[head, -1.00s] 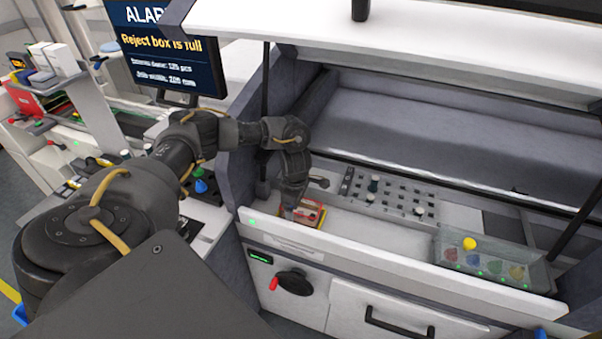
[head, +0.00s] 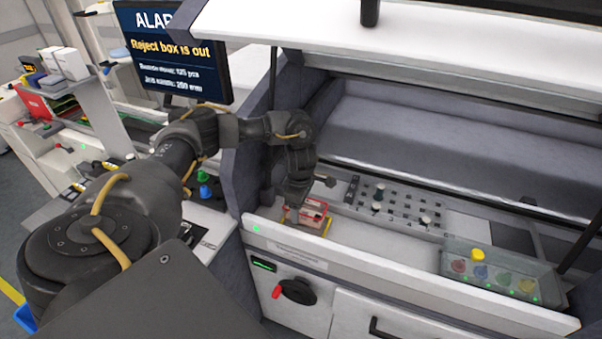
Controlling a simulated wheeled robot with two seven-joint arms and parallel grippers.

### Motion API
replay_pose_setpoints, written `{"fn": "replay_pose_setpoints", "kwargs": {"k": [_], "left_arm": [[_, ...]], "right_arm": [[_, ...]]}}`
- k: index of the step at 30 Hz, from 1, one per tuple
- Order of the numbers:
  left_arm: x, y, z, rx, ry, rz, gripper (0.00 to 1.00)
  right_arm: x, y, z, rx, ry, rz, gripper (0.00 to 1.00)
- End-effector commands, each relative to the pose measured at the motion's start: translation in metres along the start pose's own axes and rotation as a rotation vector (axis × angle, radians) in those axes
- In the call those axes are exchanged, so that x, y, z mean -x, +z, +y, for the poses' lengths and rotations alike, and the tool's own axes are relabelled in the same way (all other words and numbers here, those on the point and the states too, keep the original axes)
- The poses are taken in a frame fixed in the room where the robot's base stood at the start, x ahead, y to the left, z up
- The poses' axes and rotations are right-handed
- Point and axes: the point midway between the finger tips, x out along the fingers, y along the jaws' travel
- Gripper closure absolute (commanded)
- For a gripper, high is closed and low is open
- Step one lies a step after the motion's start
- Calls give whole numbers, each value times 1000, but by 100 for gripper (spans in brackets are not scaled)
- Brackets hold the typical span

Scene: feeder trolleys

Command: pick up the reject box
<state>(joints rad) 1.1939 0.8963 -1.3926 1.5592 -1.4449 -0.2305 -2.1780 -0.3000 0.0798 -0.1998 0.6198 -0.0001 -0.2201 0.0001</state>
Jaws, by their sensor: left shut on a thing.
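The reject box (head: 313,216) is a small pale box with red on it, inside the machine's front ledge at the left. A yellow edge shows around or below it. My left gripper (head: 297,212) reaches down from above and is shut on the box, partly covering its left side. The fingertips are too small and dark to make out. The monitor (head: 172,50) reads "Reject box is out". My right gripper is not in view.
A raised white lid (head: 420,45) overhangs the machine. A panel with pegs (head: 390,205) lies right of the box, then a clear tray (head: 500,270) with coloured round pieces. The white front ledge (head: 400,272) stands before them. A red-handled knob (head: 293,290) is below.

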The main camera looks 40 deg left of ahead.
Motion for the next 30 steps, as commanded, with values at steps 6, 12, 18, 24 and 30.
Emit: {"fn": "replay_pose_setpoints", "kwargs": {"k": [6, 12, 18, 24, 30], "left_arm": [[36, 0, -28, -5, 4, 1, 61], [63, 0, -69, -7, 2, 1, 61], [80, 2, -106, -5, 1, 0, 61], [89, 2, -127, -2, 1, 1, 61], [92, 2, -134, -1, -1, 1, 61]], "right_arm": [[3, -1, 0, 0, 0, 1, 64], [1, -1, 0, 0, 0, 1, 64], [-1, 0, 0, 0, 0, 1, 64], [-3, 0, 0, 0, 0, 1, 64], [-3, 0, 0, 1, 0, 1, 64]]}}
